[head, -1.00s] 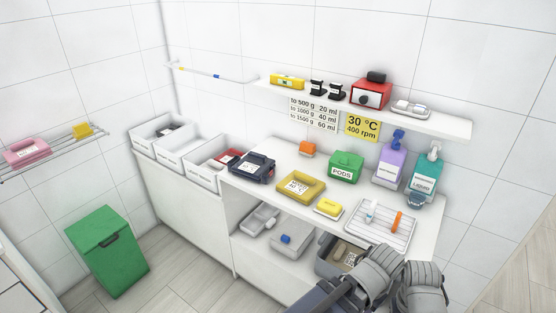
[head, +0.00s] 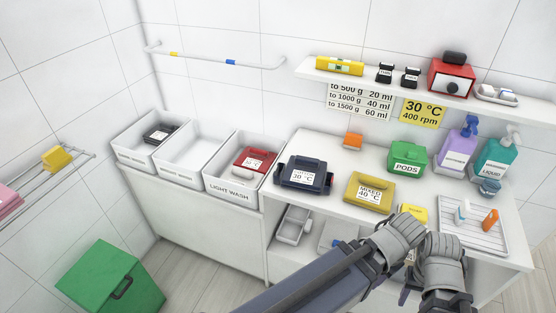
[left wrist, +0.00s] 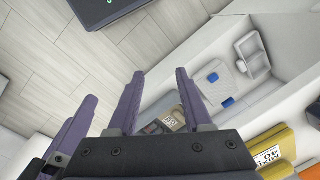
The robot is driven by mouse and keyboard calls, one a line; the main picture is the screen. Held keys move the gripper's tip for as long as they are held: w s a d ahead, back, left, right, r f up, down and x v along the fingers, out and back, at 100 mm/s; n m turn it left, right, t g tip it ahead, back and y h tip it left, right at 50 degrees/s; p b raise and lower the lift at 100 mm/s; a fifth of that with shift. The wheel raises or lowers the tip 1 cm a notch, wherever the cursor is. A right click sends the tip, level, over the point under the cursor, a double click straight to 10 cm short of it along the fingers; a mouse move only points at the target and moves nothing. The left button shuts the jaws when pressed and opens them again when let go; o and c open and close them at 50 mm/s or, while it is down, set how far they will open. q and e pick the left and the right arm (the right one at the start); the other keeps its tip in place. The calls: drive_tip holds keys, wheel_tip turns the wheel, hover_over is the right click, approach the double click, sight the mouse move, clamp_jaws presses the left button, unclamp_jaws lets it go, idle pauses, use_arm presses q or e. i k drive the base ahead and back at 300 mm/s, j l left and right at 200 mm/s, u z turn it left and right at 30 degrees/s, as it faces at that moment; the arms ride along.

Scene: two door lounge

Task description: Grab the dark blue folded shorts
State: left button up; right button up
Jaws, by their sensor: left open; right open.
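A dark blue item (head: 303,174) with a white 30 °C label sits on the white counter (head: 329,147), left of the yellow MIXED piece. Another dark folded item (head: 161,133) with a white label lies in the leftmost white bin. I cannot tell for sure which one is the shorts. My right gripper (head: 440,270) is low at the front right of the head view, in front of the counter and apart from both dark items. Its fingertips are hard to make out. My left gripper (left wrist: 160,80) is open and empty in the left wrist view, above the lower shelf area.
An empty white bin (head: 190,178) and a LIGHT WASH bin (head: 230,190) holding a red item (head: 255,159) stand in a row. The yellow MIXED piece (head: 369,191), green PODS box (head: 408,158) and bottles share the counter. A green bin (head: 108,280) stands on the floor.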

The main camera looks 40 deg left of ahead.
sight(307, 175)
drive_tip(key=k+j, duration=0.1)
drive_tip(key=j, duration=1.35)
drive_tip(key=k, duration=0.05)
